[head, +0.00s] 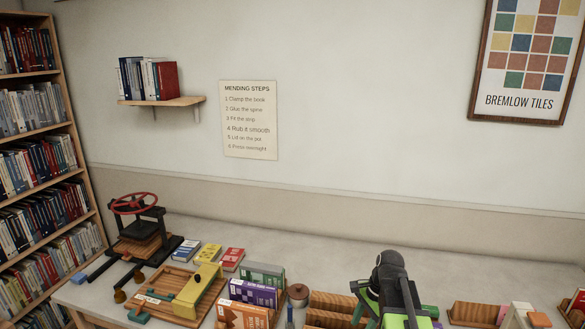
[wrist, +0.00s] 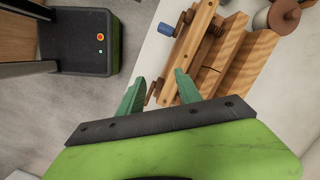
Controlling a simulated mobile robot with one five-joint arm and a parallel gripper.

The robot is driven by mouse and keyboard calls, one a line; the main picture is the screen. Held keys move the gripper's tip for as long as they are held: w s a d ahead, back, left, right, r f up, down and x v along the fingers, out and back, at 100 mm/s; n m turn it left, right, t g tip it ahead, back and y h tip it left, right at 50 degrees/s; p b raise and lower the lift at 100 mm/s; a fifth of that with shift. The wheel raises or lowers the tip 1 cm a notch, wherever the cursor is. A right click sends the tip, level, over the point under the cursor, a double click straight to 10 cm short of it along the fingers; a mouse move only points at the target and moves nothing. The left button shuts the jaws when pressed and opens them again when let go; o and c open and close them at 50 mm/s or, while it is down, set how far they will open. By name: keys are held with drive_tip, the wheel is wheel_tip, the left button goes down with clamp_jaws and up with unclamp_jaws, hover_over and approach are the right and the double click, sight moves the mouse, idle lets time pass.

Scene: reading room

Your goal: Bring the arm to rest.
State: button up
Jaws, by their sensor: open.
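My gripper (wrist: 159,77) shows in the wrist view with its two teal fingers spread apart and nothing held between them. Beyond the fingertips is a wooden frame (wrist: 205,42) with a blue knob (wrist: 166,30) at the pale table's edge. I cannot tell whether the right finger touches the frame. In the head view my arm (head: 391,280) stands up over the table, right of centre at the bottom.
A press with a red wheel (head: 134,204) stands at the table's left.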

drive_tip(key=s+a+f+n+h, duration=0.1)
drive_tip(key=s+a+n+h, duration=0.1)
drive_tip(key=s+a+n, duration=0.3)
drive_tip(key=shift+a+n+h, duration=0.3)
drive_tip(key=shift+a+n, duration=1.8)
drive_tip(key=shift+n, duration=2.6)
drive_tip(key=shift+s, duration=0.15)
drive_tip(key=shift+c, duration=0.5)
